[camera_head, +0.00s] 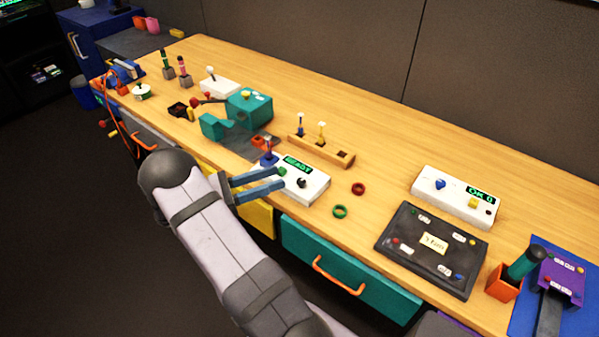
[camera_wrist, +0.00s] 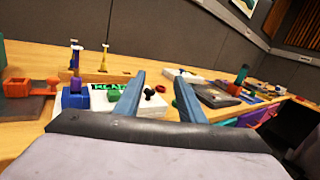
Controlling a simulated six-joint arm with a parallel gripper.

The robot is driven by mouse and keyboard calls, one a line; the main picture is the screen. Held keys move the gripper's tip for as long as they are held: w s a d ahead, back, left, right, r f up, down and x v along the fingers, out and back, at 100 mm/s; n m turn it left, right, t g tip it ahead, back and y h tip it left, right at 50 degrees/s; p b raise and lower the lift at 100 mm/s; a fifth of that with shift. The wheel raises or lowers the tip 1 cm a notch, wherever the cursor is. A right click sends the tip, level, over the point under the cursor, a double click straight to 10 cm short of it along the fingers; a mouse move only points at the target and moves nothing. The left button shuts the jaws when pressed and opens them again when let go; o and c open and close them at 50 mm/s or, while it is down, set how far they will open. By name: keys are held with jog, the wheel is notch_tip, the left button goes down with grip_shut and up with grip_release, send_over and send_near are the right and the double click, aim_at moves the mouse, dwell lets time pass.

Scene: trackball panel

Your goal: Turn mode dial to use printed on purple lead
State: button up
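My gripper (camera_head: 280,178) is open and empty, its two blue fingers apart. It reaches over the bench's front edge at the left side of a white box (camera_head: 313,194) with a green display reading READY. That box carries a black knob (camera_head: 302,183), a green button and a blue lever (camera_head: 267,158). In the wrist view the black knob (camera_wrist: 149,92) shows between the fingers, farther out; contact is not visible. A dark board (camera_head: 398,262) with coloured pegs and small tags lies at the right. I cannot tell which lead is purple, and the tag print is too small to read.
A white box (camera_head: 429,197) with a blue knob and green display stands behind the board. Red (camera_head: 358,188) and green (camera_head: 340,211) rings lie on the bench. A teal machine (camera_head: 248,108) and a wooden peg rack (camera_head: 319,151) stand behind. A purple unit (camera_head: 560,277) is at far right.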

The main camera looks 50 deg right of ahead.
aim_at(298, 182)
jog(key=f+t, duration=0.1)
jog(key=s+f+n+t, duration=0.1)
jog(key=f+t, duration=0.1)
jog(key=d+f+t+h, duration=0.1)
jog(key=shift+s+f, duration=0.35)
jog(key=shift+s, duration=0.05)
jog(key=shift+d, duration=0.15)
jog(key=shift+p+x, duration=0.85)
jog(key=shift+x, duration=2.75)
grip_shut()
